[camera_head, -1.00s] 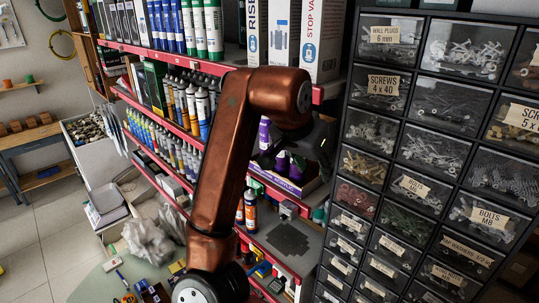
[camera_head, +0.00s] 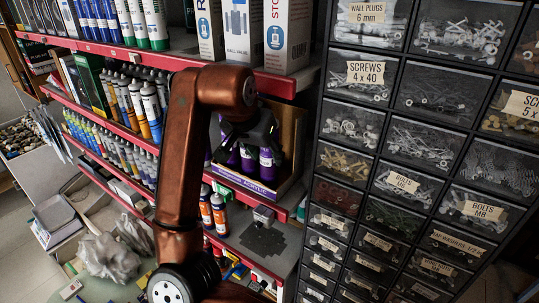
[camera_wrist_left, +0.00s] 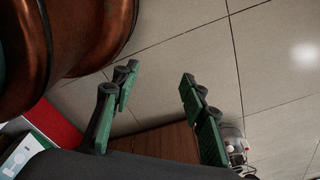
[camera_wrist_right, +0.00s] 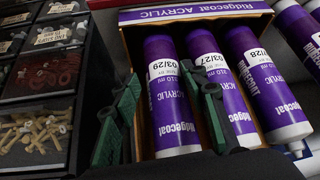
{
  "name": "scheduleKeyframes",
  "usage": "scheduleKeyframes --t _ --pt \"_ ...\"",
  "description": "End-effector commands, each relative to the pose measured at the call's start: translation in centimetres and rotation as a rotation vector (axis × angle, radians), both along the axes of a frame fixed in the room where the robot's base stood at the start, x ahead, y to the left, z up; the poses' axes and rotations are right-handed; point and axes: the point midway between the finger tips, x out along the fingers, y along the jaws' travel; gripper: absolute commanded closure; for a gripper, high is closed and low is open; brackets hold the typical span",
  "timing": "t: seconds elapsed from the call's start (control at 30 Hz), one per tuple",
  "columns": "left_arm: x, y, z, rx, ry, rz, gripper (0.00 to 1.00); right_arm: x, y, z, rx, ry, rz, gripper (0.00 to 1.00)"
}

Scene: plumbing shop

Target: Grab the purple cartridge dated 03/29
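The purple cartridge dated 03/29 (camera_wrist_right: 171,100) stands leftmost of three in an open carton (camera_wrist_right: 200,17) in the right wrist view. The middle cartridge (camera_wrist_right: 232,98) has a date partly behind a finger. The right one (camera_wrist_right: 266,85) ends in 28. My right gripper (camera_wrist_right: 165,100) is open; its green-padded fingers appear on either side of the 03/29 cartridge, and I cannot tell whether they touch it. In the head view my dark right gripper (camera_head: 243,132) is at the carton (camera_head: 290,140), partly covering the purple cartridges (camera_head: 268,162). My left gripper (camera_wrist_left: 158,100) is open and empty above floor tiles.
Screw drawers (camera_head: 400,130) stand right of the carton and show close beside it in the right wrist view (camera_wrist_right: 45,90). Red-edged shelves hold rows of tubes (camera_head: 140,100) to the left. Orange cartridges (camera_head: 212,210) stand on the shelf below. Tall boxes (camera_head: 286,38) stand above.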

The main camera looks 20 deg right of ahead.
Motion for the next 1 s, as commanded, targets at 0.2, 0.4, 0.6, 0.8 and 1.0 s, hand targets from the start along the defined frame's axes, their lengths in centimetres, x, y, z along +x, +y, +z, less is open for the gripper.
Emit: scheduleKeyframes --t 0.2,0.4,0.6,0.8,1.0 --pt "0.4 0.0 0.6 -0.001 -0.005 -0.001 0.6 1.3 -1.3 -2.1 0.0 0.003 -0.002 0.6" --pt "1.5 -0.1 0.9 -0.001 -0.02 -0.004 0.6 2.0 -2.1 -3.8 0.001 0.0 -0.001 0.6" --pt "1.5 -0.1 0.9 -0.001 -0.021 -0.004 0.6 2.0 -2.2 -3.9 0.0 0.0 -0.002 0.6" --pt "1.4 -0.1 0.9 -0.001 -0.018 -0.003 0.6 2.0 -2.2 -3.9 0.001 -0.001 -0.003 0.71" --pt "1.1 -0.1 0.9 -0.001 -0.015 -0.002 0.6 2.0 -2.2 -3.9 0.001 -0.001 -0.003 0.85"
